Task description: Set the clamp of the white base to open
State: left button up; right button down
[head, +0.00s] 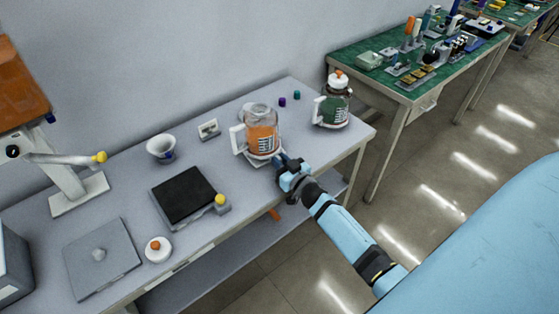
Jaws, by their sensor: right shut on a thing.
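The white base (256,161) sits on the grey table, under a clear jar with orange content (262,131) and a white handle on its left. The jar stands upright on it. My right gripper (280,163) is at the right front edge of the base, shut on a small part there that looks like the base's clamp. The fingers hide most of the clamp, so I cannot tell its setting. My left gripper is not in view.
A green jar with an orange knob (333,103) stands behind right. A black pad (184,194), a white cup (161,148), a round white lid (158,249) and a white stand with a yellow-tipped lever (79,193) are left. The table's front edge is close to my gripper.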

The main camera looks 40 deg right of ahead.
jog(key=shift+d+r+n+y+p, duration=0.3)
jog(key=shift+d+n+y+p, duration=0.15)
jog(key=shift+y, duration=0.15)
jog(key=shift+w+d+f+n+y+p, duration=0.15)
jog(key=shift+d+n+y+p, duration=0.4)
jog(key=shift+y, duration=0.35)
jog(key=shift+w+d+n+g+y, duration=0.15)
jog(key=shift+d+n+g+y, duration=0.35)
jog(key=shift+y, duration=0.4)
jog(key=shift+f+n+y, duration=0.15)
jog(key=shift+n+y, duration=0.15)
